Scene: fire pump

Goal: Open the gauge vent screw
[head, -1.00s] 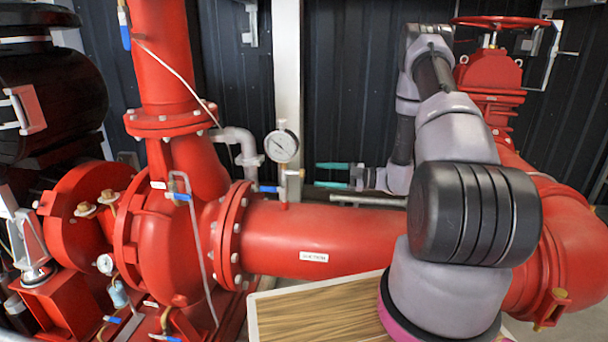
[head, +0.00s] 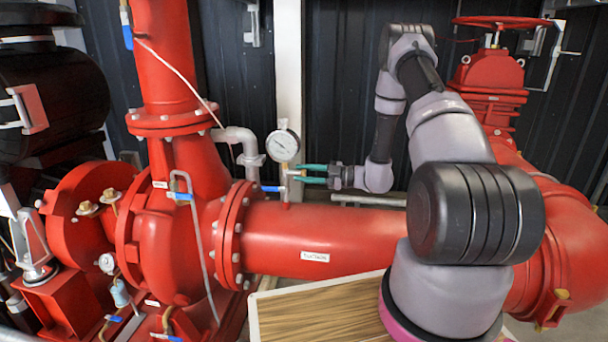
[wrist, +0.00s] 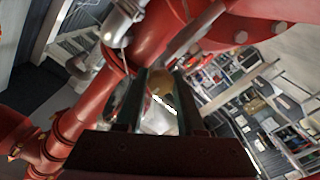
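The round white-faced pressure gauge (head: 283,145) stands on a short fitting (head: 285,185) above the red suction pipe (head: 310,240). A blue lever handle (head: 270,188) sticks out left of the fitting. The vent screw itself is too small to pick out in the head view. My gripper (head: 300,173) points left, its two green fingers apart, one above the other, with the tips beside the fitting just below the gauge. In the wrist view, the fingers of my gripper (wrist: 162,75) are apart, with a blurred brass-coloured part (wrist: 160,82) showing between them; I cannot tell whether they touch it.
The red pump casing (head: 170,240) and a vertical red pipe (head: 163,60) stand to the left. A grey bent pipe (head: 236,140) is close left of the gauge. A wood-topped surface (head: 320,312) lies in front. A red handwheel valve (head: 490,75) stands back right.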

